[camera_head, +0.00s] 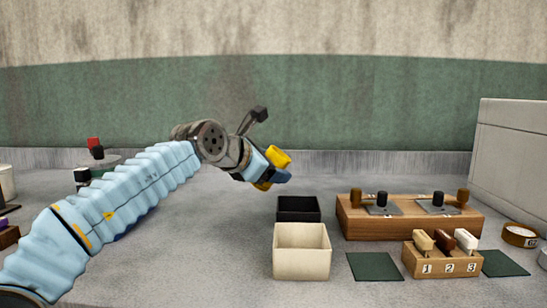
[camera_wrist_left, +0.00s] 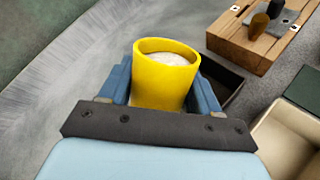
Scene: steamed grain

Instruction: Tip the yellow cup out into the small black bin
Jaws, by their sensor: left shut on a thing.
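The yellow cup (camera_head: 279,157) is held in my left gripper (camera_head: 270,176), above the counter and a little behind and left of the small black bin. In the left wrist view the cup (camera_wrist_left: 163,80) sits between the two blue fingers, and pale grain (camera_wrist_left: 168,59) shows inside it near the rim. The small black bin (camera_head: 299,217) stands on the counter behind a cream bin. In the left wrist view the black bin (camera_wrist_left: 233,77) is partly hidden behind the cup and finger. My right gripper is not in view.
The cream bin (camera_head: 301,263) stands directly in front of the black bin. To the right are a wooden block with dark knobs (camera_head: 356,222), a numbered wooden stand (camera_head: 440,264), dark green mats (camera_head: 375,267) and a tape roll (camera_head: 519,235). A large pale box (camera_head: 513,155) stands at far right.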

